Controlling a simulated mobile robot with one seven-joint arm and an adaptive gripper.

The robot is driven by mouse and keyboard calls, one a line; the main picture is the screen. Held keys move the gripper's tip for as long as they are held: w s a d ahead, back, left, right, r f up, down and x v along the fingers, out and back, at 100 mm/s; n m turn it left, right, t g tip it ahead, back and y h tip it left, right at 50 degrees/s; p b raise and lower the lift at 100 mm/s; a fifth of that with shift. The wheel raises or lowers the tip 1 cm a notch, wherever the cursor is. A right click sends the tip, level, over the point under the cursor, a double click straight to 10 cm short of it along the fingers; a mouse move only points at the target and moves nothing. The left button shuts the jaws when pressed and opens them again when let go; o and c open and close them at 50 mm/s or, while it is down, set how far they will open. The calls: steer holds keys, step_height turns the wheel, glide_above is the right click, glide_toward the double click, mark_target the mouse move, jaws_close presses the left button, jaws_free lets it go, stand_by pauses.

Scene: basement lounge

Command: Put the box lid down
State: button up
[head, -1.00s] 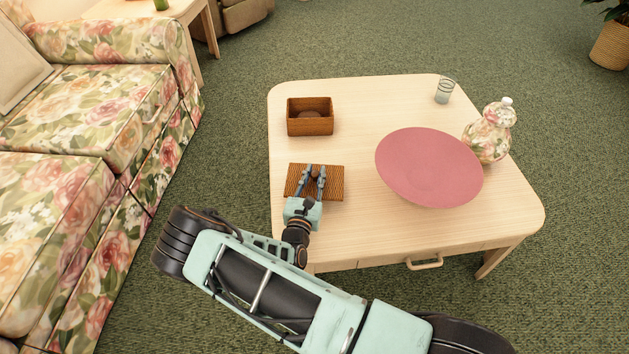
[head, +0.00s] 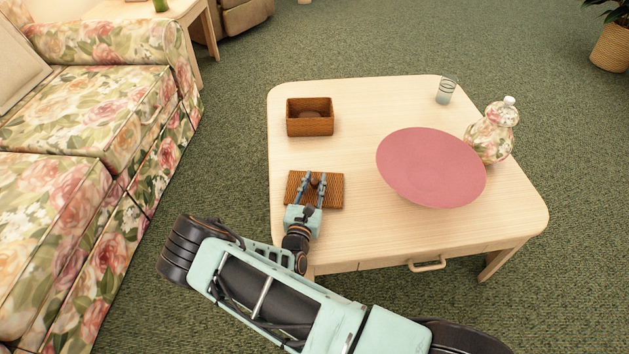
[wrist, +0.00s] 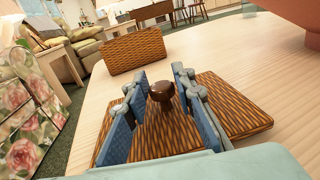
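The box lid (head: 332,200) is a brown woven rectangle with a dark round knob. It lies flat at the table's left front, and I see no clear gap under it. In the wrist view the lid (wrist: 225,115) spreads beneath my fingers. My gripper (head: 314,181) is over the lid. In the wrist view my gripper (wrist: 160,85) has its two fingers apart, one on each side of the knob (wrist: 161,91), with small gaps seeming to show beside it. The open woven box (head: 310,127) stands behind the lid, apart from it.
The pale wooden table (head: 365,235) also holds a large pink dish (head: 430,165) to the right, a floral jar (head: 492,133) and a glass (head: 445,92). A floral sofa (head: 80,200) stands to the left. Bare tabletop lies between lid, box and dish.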

steer(key=shift+o, duration=1.2)
steer(key=shift+r, duration=0.15)
steer(key=shift+r+p, duration=0.4)
steer(key=shift+r, duration=0.15)
steer(key=s+p, duration=0.1)
steer(key=s, duration=0.2)
steer(key=s+a, duration=0.1)
steer(key=s, duration=0.3)
steer(key=s+a+p, duration=0.1)
steer(key=s, duration=0.2)
steer(key=shift+s+p, duration=0.35)
steer(key=shift+s, duration=0.05)
steer(key=shift+s+f, duration=0.1)
steer(key=shift+s, duration=0.4)
